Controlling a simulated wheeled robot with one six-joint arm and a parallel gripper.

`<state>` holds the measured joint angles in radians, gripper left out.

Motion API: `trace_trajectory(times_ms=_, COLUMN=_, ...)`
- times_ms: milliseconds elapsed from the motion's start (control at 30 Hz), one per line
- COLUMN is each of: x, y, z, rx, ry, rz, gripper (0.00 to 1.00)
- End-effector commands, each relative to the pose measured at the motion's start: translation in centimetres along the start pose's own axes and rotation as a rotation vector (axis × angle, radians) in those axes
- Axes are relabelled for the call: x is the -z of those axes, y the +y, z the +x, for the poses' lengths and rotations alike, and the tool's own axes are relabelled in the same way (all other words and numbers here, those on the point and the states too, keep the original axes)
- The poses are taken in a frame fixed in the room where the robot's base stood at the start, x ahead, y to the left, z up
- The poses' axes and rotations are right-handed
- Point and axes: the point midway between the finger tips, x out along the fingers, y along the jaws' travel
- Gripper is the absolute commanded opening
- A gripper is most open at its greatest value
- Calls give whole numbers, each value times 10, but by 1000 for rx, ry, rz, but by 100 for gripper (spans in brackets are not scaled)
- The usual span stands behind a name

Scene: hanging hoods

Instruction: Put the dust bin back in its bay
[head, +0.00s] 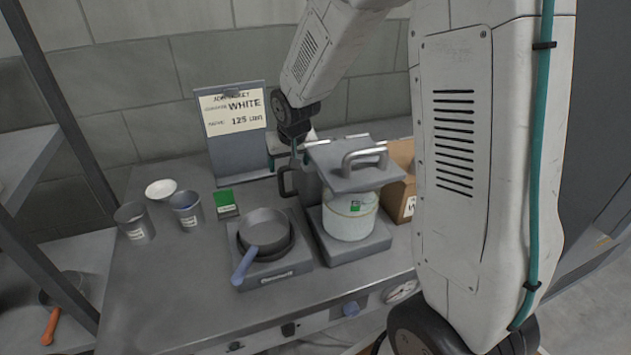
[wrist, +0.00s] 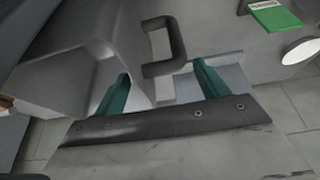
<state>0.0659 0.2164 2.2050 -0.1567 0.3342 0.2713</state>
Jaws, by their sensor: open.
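A dark grey container with a side handle (head: 287,183) stands at the back of the bench, partly hidden; I take it for the dust bin but cannot be sure. In the wrist view its grey body (wrist: 88,65) fills the left and its handle (wrist: 178,45) lies just beyond the fingertips. My gripper (wrist: 162,78) is open, with green fingers apart and nothing clearly held. In the head view my gripper (head: 297,158) is above and beside the container, partly hidden by my arm. I cannot make out the bay.
A pan (head: 264,232), two cups (head: 187,210), a white bowl (head: 160,188) and a green card (head: 225,201) stand left. A sign board (head: 240,155) rises behind.

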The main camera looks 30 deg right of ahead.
Motion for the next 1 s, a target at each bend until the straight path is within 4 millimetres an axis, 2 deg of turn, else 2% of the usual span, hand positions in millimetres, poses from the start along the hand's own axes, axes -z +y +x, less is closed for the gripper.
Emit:
trace_trajectory(times_ms=67, x=0, y=0, z=0, rx=0, ry=0, rz=0, gripper=74)
trace_trajectory(times_ms=167, x=0, y=0, z=0, rx=0, ry=0, rz=0, gripper=49)
trace_trajectory(times_ms=300, x=0, y=0, z=0, rx=0, ry=0, rz=0, gripper=10)
trace_trajectory(times_ms=367, x=0, y=0, z=-1, rx=0, ry=1, rz=0, gripper=0)
trace_trajectory(times_ms=567, x=0, y=0, z=-1, rx=0, ry=1, rz=0, gripper=0)
trace_trajectory(times_ms=733, x=4, y=0, z=-9, rx=0, ry=3, rz=1, gripper=0)
trace_trajectory(times_ms=867, x=10, y=0, z=-24, rx=0, ry=4, rz=1, gripper=0)
trace_trajectory(times_ms=1000, x=21, y=0, z=-48, rx=1, ry=6, rz=1, gripper=0)
